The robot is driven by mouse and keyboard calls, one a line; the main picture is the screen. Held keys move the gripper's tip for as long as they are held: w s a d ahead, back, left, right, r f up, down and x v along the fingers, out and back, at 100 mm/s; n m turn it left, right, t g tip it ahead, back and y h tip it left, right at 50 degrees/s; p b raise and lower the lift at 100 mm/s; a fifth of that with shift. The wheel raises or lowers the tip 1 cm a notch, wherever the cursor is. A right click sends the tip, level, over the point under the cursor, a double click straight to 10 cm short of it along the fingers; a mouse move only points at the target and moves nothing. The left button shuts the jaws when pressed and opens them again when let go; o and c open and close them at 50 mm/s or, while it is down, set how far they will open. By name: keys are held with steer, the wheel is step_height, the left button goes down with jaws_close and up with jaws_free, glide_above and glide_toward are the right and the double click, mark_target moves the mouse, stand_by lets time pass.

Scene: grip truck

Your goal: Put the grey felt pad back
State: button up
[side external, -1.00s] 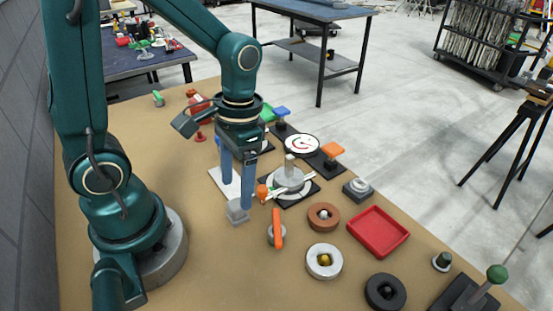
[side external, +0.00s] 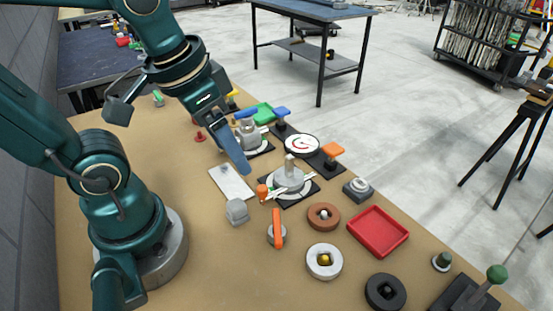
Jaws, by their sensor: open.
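My gripper (side external: 240,158) is tilted, with one long blue finger showing clearly. Its tip is above the bench just past the flat pale plate (side external: 231,183), near a grey fixture on a black base (side external: 248,135). The other finger is hard to make out. A small light-grey block (side external: 237,211) sits on the bench in front of the pale plate, apart from the gripper. I cannot tell for sure which of these grey pieces is the felt pad. No object shows clearly held.
A grey post on a round base (side external: 289,181) with an orange-knobbed tool stands right of the gripper. The bench left of the pale plate is mostly clear.

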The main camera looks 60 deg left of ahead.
steer(key=shift+s+d+r+t, duration=0.15)
steer(key=shift+s+d+t, duration=0.15)
steer(key=shift+t, duration=0.6)
stand_by(0.7)
